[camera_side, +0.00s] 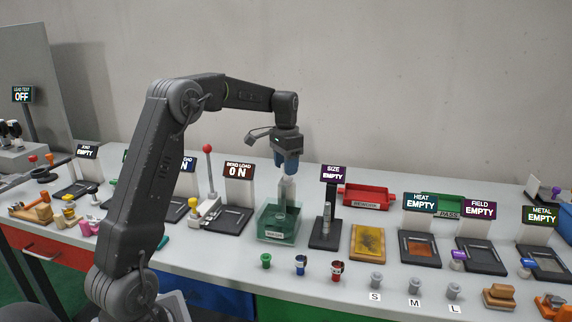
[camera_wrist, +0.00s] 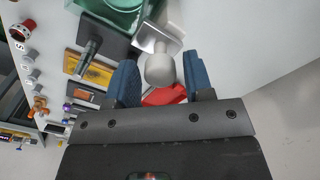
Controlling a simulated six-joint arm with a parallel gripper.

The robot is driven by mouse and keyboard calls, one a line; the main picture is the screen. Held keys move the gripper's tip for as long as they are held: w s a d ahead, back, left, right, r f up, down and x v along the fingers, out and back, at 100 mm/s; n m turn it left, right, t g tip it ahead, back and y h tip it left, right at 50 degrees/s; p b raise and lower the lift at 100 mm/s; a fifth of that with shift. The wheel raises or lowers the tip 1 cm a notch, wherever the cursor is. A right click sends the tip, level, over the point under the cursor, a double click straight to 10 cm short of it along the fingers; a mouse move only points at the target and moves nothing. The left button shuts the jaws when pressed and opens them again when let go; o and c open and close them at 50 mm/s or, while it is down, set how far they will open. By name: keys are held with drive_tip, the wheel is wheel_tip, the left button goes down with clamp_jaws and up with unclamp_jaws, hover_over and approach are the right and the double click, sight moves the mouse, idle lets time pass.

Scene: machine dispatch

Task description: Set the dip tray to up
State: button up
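The dip tray is a green see-through tank (camera_side: 279,222) on the bench, with a pale upright post and knob (camera_side: 287,186) rising at it. Whether the tray inside is up or down is hard to tell. In the wrist view the tank (camera_wrist: 122,8) is at the top edge and the pale round knob (camera_wrist: 160,69) is in the middle. My gripper (camera_side: 288,167) points down just above the knob. In the wrist view its blue fingers (camera_wrist: 163,82) stand apart on either side of the knob, with gaps showing. It holds nothing.
The black SIZE stand (camera_side: 325,232) is close to the right of the tank, and a red tray (camera_side: 368,197) lies behind it. The BEND LOAD station (camera_side: 230,218) with its red-knobbed lever (camera_side: 209,165) is to the left. Small coloured parts (camera_side: 300,264) line the front.

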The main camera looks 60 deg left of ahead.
clamp_jaws()
drive_tip(key=shift+r, duration=3.9)
drive_tip(key=shift+c, duration=0.6)
unclamp_jaws()
drive_tip(key=o, duration=0.4)
drive_tip(key=shift+f, duration=0.15)
drive_tip(key=shift+c, duration=0.2)
wheel_tip(320, 180, up, 12)
drive_tip(key=shift+d, duration=0.1)
